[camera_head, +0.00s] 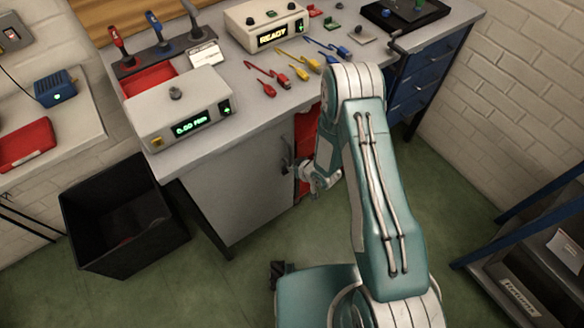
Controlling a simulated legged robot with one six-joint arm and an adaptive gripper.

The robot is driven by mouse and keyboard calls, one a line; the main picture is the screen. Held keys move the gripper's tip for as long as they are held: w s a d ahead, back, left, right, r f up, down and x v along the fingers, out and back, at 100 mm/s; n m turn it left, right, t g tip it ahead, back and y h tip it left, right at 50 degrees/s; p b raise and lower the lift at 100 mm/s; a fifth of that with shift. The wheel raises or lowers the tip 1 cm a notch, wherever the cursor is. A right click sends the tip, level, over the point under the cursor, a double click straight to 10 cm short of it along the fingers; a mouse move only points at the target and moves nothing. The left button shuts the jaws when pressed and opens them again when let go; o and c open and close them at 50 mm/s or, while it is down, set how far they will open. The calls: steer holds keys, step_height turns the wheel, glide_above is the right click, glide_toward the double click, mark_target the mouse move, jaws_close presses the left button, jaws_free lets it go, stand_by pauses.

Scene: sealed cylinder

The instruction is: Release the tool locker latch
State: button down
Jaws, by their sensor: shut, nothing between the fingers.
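The tool locker appears to be the grey-doored cabinet (238,190) under the workbench. Its door faces the room, and a red surface (305,140) shows just right of the door. A small dark upright part, which may be the latch (287,154), sits at the door's right edge. My gripper (304,172) is at that edge, beside the dark part. It is shut and empty. I cannot tell whether it touches the latch. My arm hides part of the cabinet front to the right.
The workbench (225,115) carries a box with a green readout (185,125), a READY box (262,25) and coloured leads (268,78). A black bin (118,215) stands left of the cabinet. Blue drawers (425,75) and a dark rack (540,255) are right. Green floor is clear in front.

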steer(key=shift+d, duration=0.1)
steer(key=shift+w+d+f+m+g+y, duration=0.2)
steer(key=shift+f+m+g+y, duration=0.3)
steer(key=shift+m+y, duration=0.7)
steer(key=shift+w+d+f+m+g+y, duration=0.15)
steer(key=shift+f+m+g+y, duration=0.45)
steer(key=shift+y, duration=1.05)
steer(key=shift+w+d+f+m+g+y, duration=0.1)
steer(key=shift+d+f+m+g+y, duration=0.35)
steer(key=shift+m+y, duration=0.85)
steer(key=shift+a+f+m+y, duration=0.1)
steer(key=shift+a+m+y, duration=0.2)
steer(key=shift+y, duration=0.35)
